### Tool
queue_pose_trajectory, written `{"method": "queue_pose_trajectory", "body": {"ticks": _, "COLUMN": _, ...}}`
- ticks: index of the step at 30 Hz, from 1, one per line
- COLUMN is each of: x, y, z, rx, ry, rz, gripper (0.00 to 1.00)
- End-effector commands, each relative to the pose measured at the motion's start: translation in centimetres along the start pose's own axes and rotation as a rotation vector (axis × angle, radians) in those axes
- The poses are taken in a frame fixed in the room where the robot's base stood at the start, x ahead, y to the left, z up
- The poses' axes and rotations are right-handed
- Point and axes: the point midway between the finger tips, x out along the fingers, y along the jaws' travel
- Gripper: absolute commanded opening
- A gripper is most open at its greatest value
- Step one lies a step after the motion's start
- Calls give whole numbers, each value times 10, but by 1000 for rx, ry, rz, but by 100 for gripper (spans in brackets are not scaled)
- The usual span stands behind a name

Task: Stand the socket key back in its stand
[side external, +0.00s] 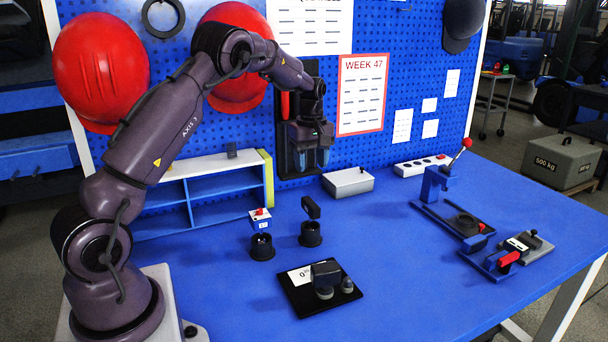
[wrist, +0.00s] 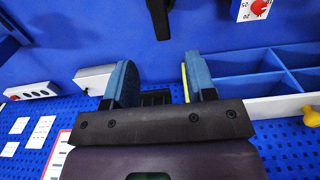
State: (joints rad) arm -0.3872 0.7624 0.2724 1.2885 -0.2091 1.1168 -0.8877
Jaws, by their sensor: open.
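A black upright piece with a slanted top (side external: 311,207), which may be the socket key, stands at a round black stand (side external: 311,236) mid-table; how deep it sits is unclear. A dark bar (wrist: 160,15), probably the same piece, is cut off by the top edge of the wrist view. A white block with a red knob (side external: 260,217) stands over a second black stand (side external: 262,248) to the left. My gripper (side external: 311,165) is open and empty, high near the pegboard, fingers down and apart from both pieces. Its blue fingers show in the wrist view (wrist: 160,65).
A blue and white shelf (side external: 205,190) stands at the back left, a grey box (side external: 348,181) and a power strip (side external: 421,163) at the back. A black plate (side external: 300,302) with a weighted fixture lies in front. Clamp fixtures (side external: 440,190) stand right; the table between is clear.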

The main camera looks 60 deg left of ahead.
Motion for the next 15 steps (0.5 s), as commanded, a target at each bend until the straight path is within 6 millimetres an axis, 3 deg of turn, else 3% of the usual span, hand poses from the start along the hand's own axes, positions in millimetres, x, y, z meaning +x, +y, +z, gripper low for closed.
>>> {"method": "queue_pose_trajectory", "body": {"ticks": 5, "x": -40, "y": -5, "z": 30, "rx": 120, "ry": 3, "rz": 52, "gripper": 51}}
{"method": "queue_pose_trajectory", "body": {"ticks": 8, "x": -76, "y": -17, "z": 65, "rx": 269, "ry": 14, "rz": 106, "gripper": 51}}
{"method": "queue_pose_trajectory", "body": {"ticks": 15, "x": -142, "y": -76, "z": 156, "rx": 701, "ry": 78, "rz": 235, "gripper": 51}}
